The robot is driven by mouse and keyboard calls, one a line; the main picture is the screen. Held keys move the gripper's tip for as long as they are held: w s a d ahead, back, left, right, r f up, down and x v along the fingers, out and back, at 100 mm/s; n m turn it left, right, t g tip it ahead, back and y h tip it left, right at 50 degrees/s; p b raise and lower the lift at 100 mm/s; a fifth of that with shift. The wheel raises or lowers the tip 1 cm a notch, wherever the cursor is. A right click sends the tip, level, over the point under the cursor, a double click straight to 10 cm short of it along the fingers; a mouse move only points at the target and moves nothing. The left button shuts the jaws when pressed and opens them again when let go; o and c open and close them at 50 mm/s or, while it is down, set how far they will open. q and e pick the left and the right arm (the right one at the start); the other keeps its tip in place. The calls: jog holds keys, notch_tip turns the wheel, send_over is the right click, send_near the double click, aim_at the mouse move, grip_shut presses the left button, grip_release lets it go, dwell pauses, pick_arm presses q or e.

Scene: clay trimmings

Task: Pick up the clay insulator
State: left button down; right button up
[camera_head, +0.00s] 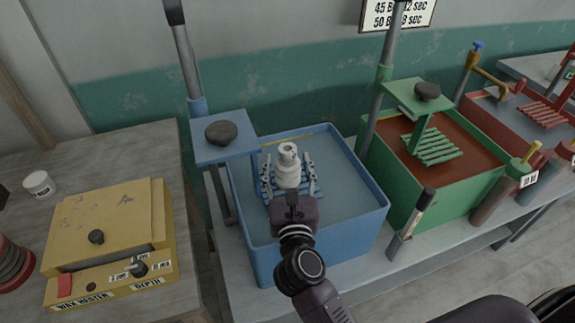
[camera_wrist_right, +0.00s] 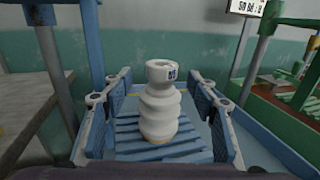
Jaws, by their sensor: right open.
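The clay insulator (camera_head: 288,168) is a pale, ribbed piece with a dark mark near its top. It stands upright on a blue slatted rack in the blue tank (camera_head: 262,262). My right gripper (camera_head: 288,178) is open, with one finger on each side of the insulator. In the right wrist view the insulator (camera_wrist_right: 160,108) stands between the two open fingers, with a gap on both sides. The rack (camera_wrist_right: 130,138) shows under it. My left gripper is not in view.
A blue plate with a dark knob (camera_head: 221,132) overhangs the tank's left side. A green tank (camera_head: 412,195) with its post stands to the right, a red tank (camera_head: 500,122) beyond it. A yellow wax heater (camera_head: 110,225) sits on the left table. A black-topped stick (camera_head: 412,222) stands by the blue tank.

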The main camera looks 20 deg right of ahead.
aim_at(288, 159)
jog(key=x, duration=0.3)
jog(key=shift+w+d+p, duration=0.1)
jog(key=shift+p, duration=0.2)
jog(key=shift+w+d+f, duration=0.1)
jog(key=shift+w+d, duration=0.05)
jog(key=shift+w, duration=0.4)
jog(key=shift+s, duration=0.1)
grip_shut()
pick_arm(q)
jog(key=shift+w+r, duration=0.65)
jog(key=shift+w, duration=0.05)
